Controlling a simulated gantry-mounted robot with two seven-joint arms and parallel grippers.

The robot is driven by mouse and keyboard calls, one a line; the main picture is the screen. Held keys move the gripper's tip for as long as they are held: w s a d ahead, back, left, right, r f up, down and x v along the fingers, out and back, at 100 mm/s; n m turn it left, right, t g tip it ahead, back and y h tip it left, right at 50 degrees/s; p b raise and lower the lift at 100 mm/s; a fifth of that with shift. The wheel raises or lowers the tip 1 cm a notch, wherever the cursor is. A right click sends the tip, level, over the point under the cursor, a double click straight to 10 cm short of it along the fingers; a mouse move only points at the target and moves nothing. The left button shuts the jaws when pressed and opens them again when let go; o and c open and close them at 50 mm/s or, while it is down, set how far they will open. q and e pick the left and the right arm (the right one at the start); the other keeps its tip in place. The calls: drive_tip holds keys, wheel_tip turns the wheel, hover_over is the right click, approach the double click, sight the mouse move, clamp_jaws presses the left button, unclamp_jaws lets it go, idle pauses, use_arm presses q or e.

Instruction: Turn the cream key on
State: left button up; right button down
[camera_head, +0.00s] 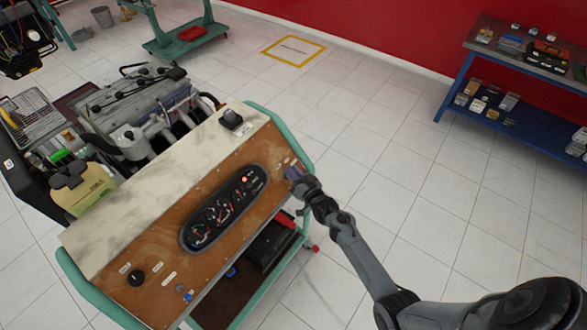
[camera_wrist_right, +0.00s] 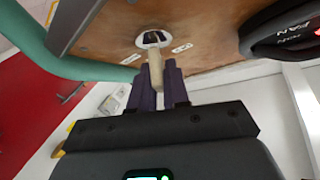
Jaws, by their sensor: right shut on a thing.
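The cream key (camera_wrist_right: 155,72) sits in a round dark-and-white switch (camera_wrist_right: 150,38) on the brown panel, seen in the right wrist view. My right gripper (camera_head: 294,173) is at the right end of the panel in the head view. Its purple fingers (camera_wrist_right: 160,88) are shut on the cream key in the wrist view. In the head view the gripper hides the key. My left gripper is in neither view.
The panel (camera_head: 150,255) carries a gauge cluster (camera_head: 223,207) with a red light, a black knob (camera_head: 136,277) and small labels. An engine stands behind it. A blue-legged shelf (camera_head: 500,125) with parts stands at the right. The tiled floor between is clear.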

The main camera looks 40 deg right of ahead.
drive_tip(key=shift+m+h+p, duration=0.45)
drive_tip(key=shift+m+h, duration=0.05)
drive_tip(key=shift+m, duration=0.4)
drive_tip(key=shift+g, duration=0.3)
drive_tip(key=c, duration=1.2)
unclamp_jaws()
drive_tip(key=shift+s, duration=0.1)
drive_tip(key=shift+s+a, duration=0.1)
drive_tip(key=shift+s, duration=0.45)
drive_tip(key=v, duration=0.9)
drive_tip(key=shift+s+p, duration=0.25)
drive_tip(key=shift+p, duration=0.15)
drive_tip(key=shift+a+r, duration=0.1)
